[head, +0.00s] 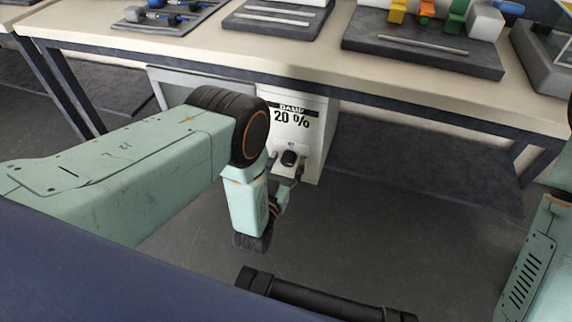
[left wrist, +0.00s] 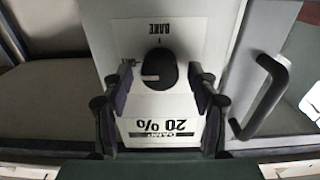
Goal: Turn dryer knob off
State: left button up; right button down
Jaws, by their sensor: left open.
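The dryer (head: 312,104) is a white box under the table, with a display panel reading "DAMP 20 %". Its black knob (head: 290,158) sits below the display. In the left wrist view the knob (left wrist: 159,69) appears upside down, with a "BAKE" label beyond it and a partly hidden label beside it. My left gripper (head: 287,170) is at the front of the dryer. In the left wrist view its open fingers (left wrist: 160,92) stand on either side of the knob, with gaps showing; I cannot tell whether they touch it. My right gripper is not in view.
The dryer's black door handle (left wrist: 262,97) stands out beside the panel in the left wrist view. The table (head: 330,72) overhangs the dryer and carries grey trays (head: 425,58) with coloured blocks. Dark table legs stand at both sides.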

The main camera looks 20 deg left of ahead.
pick_arm(q)
jog(key=shift+c, duration=0.3)
jog(key=c, duration=1.1)
jog(key=shift+n, duration=0.3)
jog(key=n+p, duration=0.1)
jog(key=n, duration=0.2)
jog(key=shift+a+n, duration=0.1)
jog(key=shift+n, duration=0.2)
jog(key=n+p, duration=0.1)
jog(key=n, duration=0.3)
jog(key=shift+a, duration=0.1)
jog(key=n+p, duration=0.1)
jog(key=n, duration=0.4)
jog(key=shift+f, duration=0.1)
jog(key=n, duration=0.4)
jog(key=shift+f+n, duration=0.1)
jog(key=shift+n, duration=0.2)
jog(key=shift+p, duration=0.3)
